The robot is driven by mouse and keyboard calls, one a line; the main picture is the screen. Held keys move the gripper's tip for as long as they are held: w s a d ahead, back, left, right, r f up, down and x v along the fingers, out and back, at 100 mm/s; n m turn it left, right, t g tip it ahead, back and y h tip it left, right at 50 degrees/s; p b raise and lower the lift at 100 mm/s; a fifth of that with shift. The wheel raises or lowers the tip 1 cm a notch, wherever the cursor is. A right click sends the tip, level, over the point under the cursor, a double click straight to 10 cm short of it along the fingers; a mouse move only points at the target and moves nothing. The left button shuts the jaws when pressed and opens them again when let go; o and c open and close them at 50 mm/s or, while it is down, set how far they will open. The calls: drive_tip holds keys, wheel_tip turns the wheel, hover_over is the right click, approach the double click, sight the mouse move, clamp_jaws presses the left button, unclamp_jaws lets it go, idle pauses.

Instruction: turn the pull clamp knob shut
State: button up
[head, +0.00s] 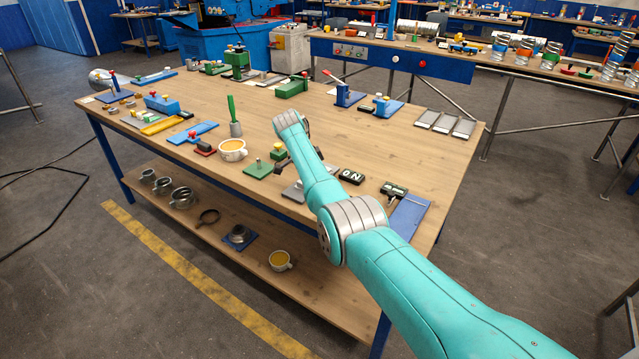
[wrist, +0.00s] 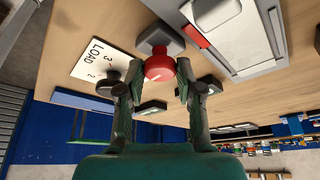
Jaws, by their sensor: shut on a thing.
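The red round knob (wrist: 159,67) with a white mark on its face shows in the wrist view. It sits by a grey block (wrist: 160,38) on the wooden table. My gripper (wrist: 160,78) has one dark finger on each side of the knob and is shut on it. The fingers hide parts of the knob's sides. In the head view my arm reaches over the table's front half and hides the knob.
The table's middle right is clear.

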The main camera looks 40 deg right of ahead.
idle(0.3)
drive_tip(key=o, duration=1.1)
drive_tip(key=shift+o, duration=0.2)
drive_tip(key=v, duration=1.2)
drive_tip(key=shift+a+f, duration=0.1)
